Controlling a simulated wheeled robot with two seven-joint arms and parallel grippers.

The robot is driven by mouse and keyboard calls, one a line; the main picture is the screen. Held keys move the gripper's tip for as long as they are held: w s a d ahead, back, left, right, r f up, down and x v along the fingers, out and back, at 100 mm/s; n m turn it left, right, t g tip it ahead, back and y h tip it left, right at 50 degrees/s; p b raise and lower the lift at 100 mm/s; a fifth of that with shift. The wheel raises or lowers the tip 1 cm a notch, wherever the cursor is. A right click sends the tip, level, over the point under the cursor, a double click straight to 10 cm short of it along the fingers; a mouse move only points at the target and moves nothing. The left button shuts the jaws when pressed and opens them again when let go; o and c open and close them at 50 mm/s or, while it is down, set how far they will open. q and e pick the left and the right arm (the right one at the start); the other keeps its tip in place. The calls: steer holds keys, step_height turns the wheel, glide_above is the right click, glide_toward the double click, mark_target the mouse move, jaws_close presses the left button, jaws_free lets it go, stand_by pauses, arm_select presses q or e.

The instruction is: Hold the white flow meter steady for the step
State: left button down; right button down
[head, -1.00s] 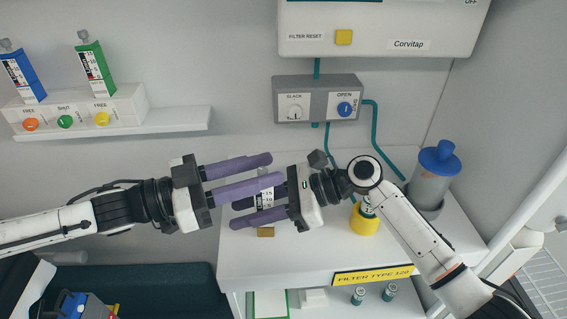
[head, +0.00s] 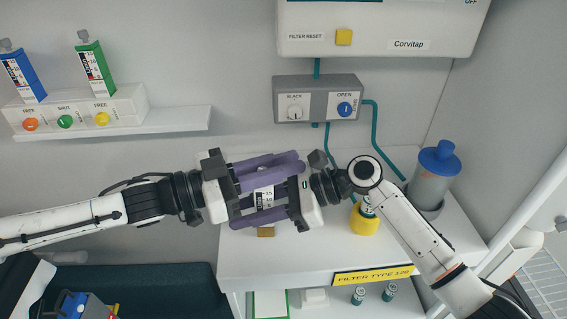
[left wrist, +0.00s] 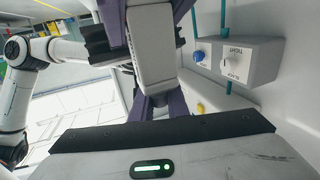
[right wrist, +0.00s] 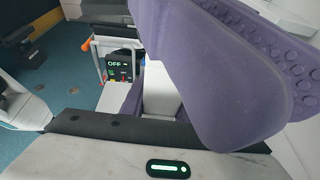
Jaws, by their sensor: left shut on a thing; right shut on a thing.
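The white flow meter (head: 264,196) is in the middle of the head view, with a printed scale on its face. It is held above the white counter and mostly covered by purple fingers. My left gripper (head: 272,186) reaches in from the left and is shut on it. My right gripper (head: 255,196) faces it from the right and is also shut on it. The two sets of fingers overlap closely. In the right wrist view a large purple finger (right wrist: 215,75) hides much of the grip.
A grey box (head: 317,99) with a white and a blue knob is on the wall behind. A blue-topped cylinder (head: 431,180) and a yellow-based vial (head: 365,217) stand to the right on the counter (head: 300,258). A shelf rack (head: 82,108) holds blue and green meters.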

arm_select(q)
steer(key=shift+d+n+t, duration=0.1)
steer(key=shift+n+t, duration=0.2)
steer(key=shift+w+a+r+n+t+y, duration=0.1)
steer(key=shift+w+a+n+t+y, duration=0.1)
steer(key=shift+n+t+y, duration=0.6)
steer(key=shift+w+a+f+n+t+y, duration=0.15)
steer(key=shift+n+t+y, duration=0.35)
steer(key=shift+t, duration=0.55)
steer(key=shift+w+a+r+n+t+y, duration=0.1)
steer(key=shift+w+r+n+t+y, duration=0.1)
steer(key=shift+n+t+y, duration=0.5)
arm_select(e)
steer(key=shift+a, duration=0.1)
arm_select(q)
steer(key=shift+t, duration=0.25)
steer(key=c, duration=1.7)
jaws_free()
steer(key=shift+w, duration=0.1)
steer(key=v, duration=1.2)
steer(key=shift+a+f, duration=0.1)
steer(key=shift+f, duration=0.15)
